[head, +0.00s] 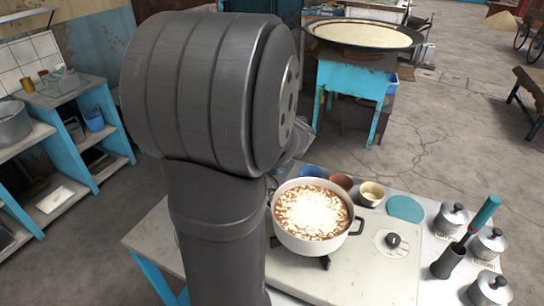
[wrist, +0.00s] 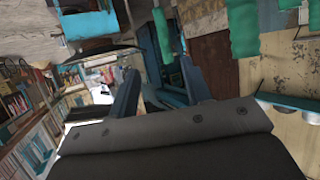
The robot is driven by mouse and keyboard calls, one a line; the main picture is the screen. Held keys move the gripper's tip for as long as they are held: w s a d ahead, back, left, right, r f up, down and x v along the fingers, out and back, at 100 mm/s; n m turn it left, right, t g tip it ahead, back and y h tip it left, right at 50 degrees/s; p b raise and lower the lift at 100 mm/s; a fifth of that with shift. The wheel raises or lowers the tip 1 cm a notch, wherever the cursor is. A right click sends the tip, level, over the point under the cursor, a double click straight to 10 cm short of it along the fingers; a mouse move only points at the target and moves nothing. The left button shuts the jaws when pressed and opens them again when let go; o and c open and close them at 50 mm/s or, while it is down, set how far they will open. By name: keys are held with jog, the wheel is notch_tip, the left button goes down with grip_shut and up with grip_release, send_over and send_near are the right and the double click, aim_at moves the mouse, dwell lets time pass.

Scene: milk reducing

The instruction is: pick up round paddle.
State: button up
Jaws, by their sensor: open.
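A tool with a teal handle (head: 486,213) stands tilted in a dark metal cup (head: 448,262) at the right of the work table; its lower end is hidden in the cup. A flat teal round piece (head: 405,208) lies at the table's back edge. I cannot tell which of these is the round paddle. My gripper (wrist: 160,82) shows in the wrist view with its two fingers apart and nothing between them. In the head view my arm hides most of it. The wrist view is tilted and shows neither teal thing clearly.
A white pot (head: 313,246) of frothy milk sits on the stove, left of a knob (head: 392,241). Small bowls (head: 371,193) stand behind it. Several lidded canisters (head: 488,243) surround the cup. A blue stand (head: 352,80) holds a wide pan behind.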

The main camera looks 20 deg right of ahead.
jog(key=x, duration=1.7)
jog(key=shift+w+a, duration=0.25)
grip_shut()
jog(key=shift+r, duration=0.2)
